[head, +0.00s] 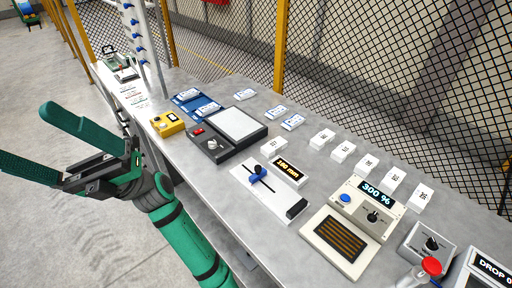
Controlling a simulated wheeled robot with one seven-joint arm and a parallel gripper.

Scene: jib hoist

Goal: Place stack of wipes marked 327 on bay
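My gripper (24,134) is at the left with its two green fingers spread wide and nothing between them, over the floor beside the bench (215,170). No marking 327 can be read. Small white blocks with dark marks stand in a row at the right, one of them here (367,163); another white block (274,146) stands behind the slider panel. White-and-blue packs lie towards the back, one of them here (245,95); two more packs (186,95) lie on blue pads (192,104). I cannot tell which thing is the bay.
A black device with a pale plate (237,124) and a yellow box (167,124) stand mid-bench. A mesh fence (380,80) runs behind. A pale post (157,50) rises at the back left.

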